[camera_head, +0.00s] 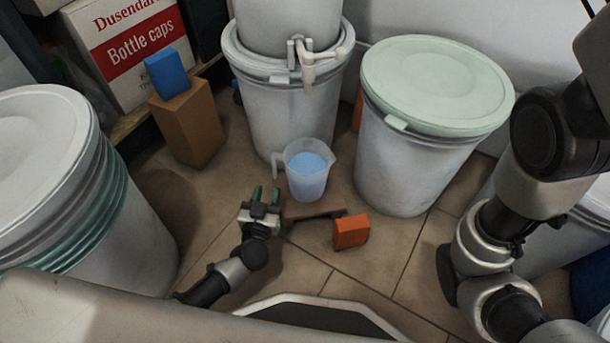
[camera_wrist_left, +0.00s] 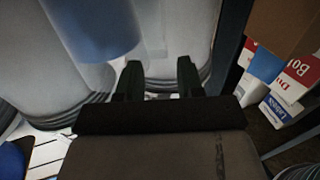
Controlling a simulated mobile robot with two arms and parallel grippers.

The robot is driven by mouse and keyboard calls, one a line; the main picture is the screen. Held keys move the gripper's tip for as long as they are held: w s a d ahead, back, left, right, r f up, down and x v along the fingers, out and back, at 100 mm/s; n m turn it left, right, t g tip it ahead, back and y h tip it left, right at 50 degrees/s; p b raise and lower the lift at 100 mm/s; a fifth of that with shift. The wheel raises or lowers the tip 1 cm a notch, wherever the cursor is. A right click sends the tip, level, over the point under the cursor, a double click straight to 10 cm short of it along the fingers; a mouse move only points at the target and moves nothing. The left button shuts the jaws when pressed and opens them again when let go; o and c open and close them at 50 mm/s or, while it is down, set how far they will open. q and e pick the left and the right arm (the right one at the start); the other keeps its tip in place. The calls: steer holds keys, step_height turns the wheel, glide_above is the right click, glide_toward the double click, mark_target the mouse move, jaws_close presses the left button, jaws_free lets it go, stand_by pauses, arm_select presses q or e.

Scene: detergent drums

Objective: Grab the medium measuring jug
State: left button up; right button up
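A translucent measuring jug (camera_head: 308,170) with blue liquid in it stands upright on a low brown board (camera_head: 315,212) below the tap of a white drum. Its handle is on its left side. My left gripper (camera_head: 265,195) is open and empty, just left of and nearer than the jug, apart from it. In the left wrist view my left gripper's fingers (camera_wrist_left: 161,80) are spread with nothing between them. The jug's blue liquid (camera_wrist_left: 105,30) shows at the upper left there. My right gripper is out of view; only my right arm shows at the right. No second jug shows for size comparison.
A white drum with a tap (camera_head: 301,58) stands behind the jug. A drum with a pale green lid (camera_head: 435,85) is close on the right, another drum (camera_head: 45,180) at the left. An orange block (camera_head: 350,232) lies in front. A brown block (camera_head: 190,125) stands back left.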

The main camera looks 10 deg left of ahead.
mark_target(273, 165)
arm_select(q)
steer(key=w+b, duration=0.2)
steer(key=w, duration=0.1)
steer(key=w+b, duration=0.2)
steer(key=w, duration=0.1)
steer(key=w+b, duration=0.1)
steer(key=w, duration=0.2)
steer(key=shift+w+a+r+b, duration=0.25)
steer(key=shift+w+b, duration=0.1)
steer(key=shift+b, duration=0.05)
steer(key=shift+w+r, duration=0.1)
jaws_close()
stand_by(0.8)
steer(key=shift+r, duration=0.1)
